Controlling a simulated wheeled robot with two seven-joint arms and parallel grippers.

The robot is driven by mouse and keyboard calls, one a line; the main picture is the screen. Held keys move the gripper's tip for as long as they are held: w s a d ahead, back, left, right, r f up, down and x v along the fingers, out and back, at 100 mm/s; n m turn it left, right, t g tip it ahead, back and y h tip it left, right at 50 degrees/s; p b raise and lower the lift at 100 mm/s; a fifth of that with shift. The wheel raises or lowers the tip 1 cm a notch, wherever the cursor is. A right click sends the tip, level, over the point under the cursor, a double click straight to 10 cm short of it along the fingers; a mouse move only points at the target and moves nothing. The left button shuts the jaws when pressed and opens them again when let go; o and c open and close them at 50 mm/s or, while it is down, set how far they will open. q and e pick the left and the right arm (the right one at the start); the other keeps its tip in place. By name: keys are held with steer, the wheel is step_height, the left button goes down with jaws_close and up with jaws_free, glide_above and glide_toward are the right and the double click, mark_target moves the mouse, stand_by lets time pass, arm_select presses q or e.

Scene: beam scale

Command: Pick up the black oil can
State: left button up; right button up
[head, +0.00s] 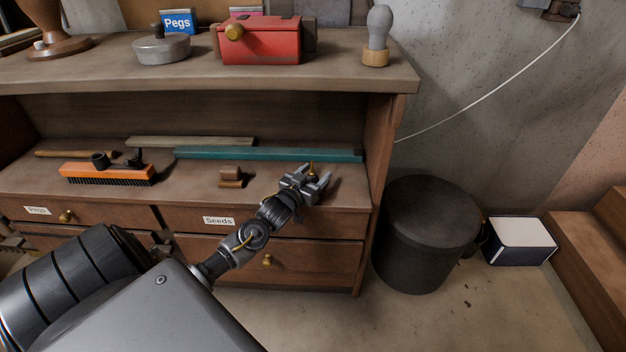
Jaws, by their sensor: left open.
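My left gripper (317,178) is open over the right part of the lower shelf, near its front edge. A small dark thing with a thin brass-coloured tip, which looks like the black oil can (312,172), shows between and behind its fingers. Most of it is hidden by the gripper, so I cannot tell whether the fingers touch it. My right gripper is not in view.
A teal bar (265,154) lies behind the gripper. A small brown block (231,177) lies to its left, and an orange brush (107,174) farther left. The upper shelf (345,50) overhangs the back. A dark round bin (425,235) stands right of the cabinet.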

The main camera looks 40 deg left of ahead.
arm_select(q)
steer(key=shift+w+a, duration=0.1)
steer(key=shift+w, duration=0.3)
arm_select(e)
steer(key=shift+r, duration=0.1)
arm_select(q)
steer(key=shift+c, duration=0.2)
steer(key=c, duration=1.1)
steer(key=shift+o, duration=0.2)
steer(key=shift+s+r, duration=0.15)
